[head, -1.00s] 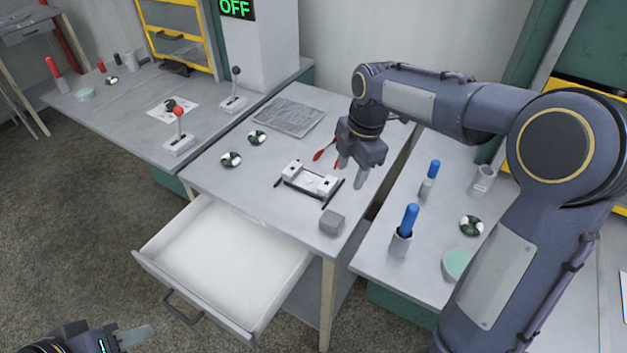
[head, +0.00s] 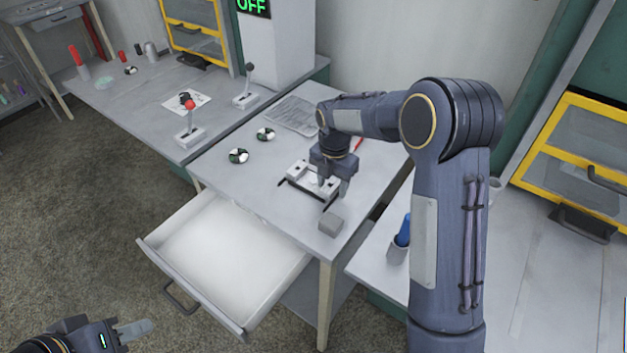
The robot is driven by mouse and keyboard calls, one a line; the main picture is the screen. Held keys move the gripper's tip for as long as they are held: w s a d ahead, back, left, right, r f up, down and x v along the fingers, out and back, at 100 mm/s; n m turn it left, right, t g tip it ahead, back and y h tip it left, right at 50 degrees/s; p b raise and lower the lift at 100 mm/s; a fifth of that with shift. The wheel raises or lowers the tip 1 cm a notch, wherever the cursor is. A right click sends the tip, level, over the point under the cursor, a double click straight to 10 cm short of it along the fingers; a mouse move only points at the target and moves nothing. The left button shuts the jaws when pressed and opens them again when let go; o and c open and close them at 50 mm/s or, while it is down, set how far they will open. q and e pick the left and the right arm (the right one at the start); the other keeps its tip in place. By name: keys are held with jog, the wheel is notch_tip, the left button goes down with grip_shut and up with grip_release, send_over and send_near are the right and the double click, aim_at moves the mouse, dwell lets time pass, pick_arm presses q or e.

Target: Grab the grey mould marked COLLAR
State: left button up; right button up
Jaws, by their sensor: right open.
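A small grey block (head: 330,223) lies near the front right corner of the middle table; no marking on it is readable. Behind it to the left lies a white-and-grey piece with dark side bars (head: 300,172), partly hidden by my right gripper; I cannot read COLLAR on it either. My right gripper (head: 333,187) is open, pointing down over the right end of this white-and-grey piece, just behind the grey block. Contact cannot be told. My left gripper (head: 135,330) is low at the bottom left, over the floor, away from the table; its jaw opening is unclear.
An open, empty drawer (head: 225,255) juts out from the middle table (head: 225,180). Two round dark-and-white pieces (head: 238,156) and a grey sheet (head: 292,115) lie on that table. A lever with a red knob (head: 189,130) stands on the left table. A blue-handled tool (head: 403,232) stands at right.

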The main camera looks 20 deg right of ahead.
grip_shut()
jog(key=shift+r, duration=0.15)
dwell(0.4)
